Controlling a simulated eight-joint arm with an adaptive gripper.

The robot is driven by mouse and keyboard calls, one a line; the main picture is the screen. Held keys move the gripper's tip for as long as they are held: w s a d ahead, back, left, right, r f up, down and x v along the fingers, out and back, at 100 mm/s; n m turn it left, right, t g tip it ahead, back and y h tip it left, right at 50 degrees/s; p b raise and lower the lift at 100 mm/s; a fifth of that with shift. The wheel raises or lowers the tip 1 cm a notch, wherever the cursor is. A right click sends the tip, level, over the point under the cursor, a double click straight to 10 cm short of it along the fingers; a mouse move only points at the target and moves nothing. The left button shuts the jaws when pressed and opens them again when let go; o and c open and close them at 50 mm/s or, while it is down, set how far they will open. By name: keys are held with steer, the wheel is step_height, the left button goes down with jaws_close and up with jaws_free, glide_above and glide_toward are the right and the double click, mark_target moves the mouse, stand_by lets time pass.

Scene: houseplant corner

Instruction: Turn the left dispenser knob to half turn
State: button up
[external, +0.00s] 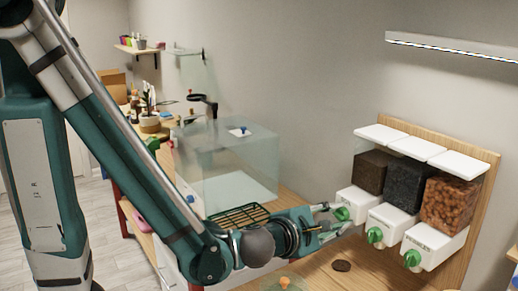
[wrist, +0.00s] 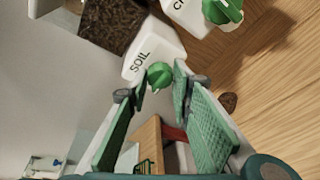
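The left dispenser (external: 362,200) holds brown soil, and its white front reads SOIL in the wrist view (wrist: 142,57). Its green knob (external: 342,213) also shows in the wrist view (wrist: 159,76), with its ridge tilted. My gripper (external: 334,217) is open, with its fingertips on either side of this knob. In the wrist view my gripper (wrist: 160,84) shows narrow gaps between the knob and the fingers. I cannot tell whether either fingertip touches it. The fingers hide part of the knob in the external view.
The middle dispenser's green knob (external: 375,235) is close to my gripper's right, and the right dispenser's knob (external: 412,258) is farther right. A dark brown piece (external: 341,266) lies on the wooden counter below. A glass tank (external: 228,165) stands behind my arm.

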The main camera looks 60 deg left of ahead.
steer(key=shift+n, duration=0.3)
steer(key=n, duration=0.1)
steer(key=n+h+p, duration=0.1)
steer(key=shift+a+r+n+g, duration=0.1)
steer(key=shift+a+n+g, duration=0.1)
steer(key=shift+n+g, duration=0.15)
steer(key=shift+n+h, duration=1)
steer(key=shift+n, duration=0.65)
steer(key=o, duration=0.9)
steer(key=shift+s, duration=0.15)
steer(key=shift+v, duration=5.8)
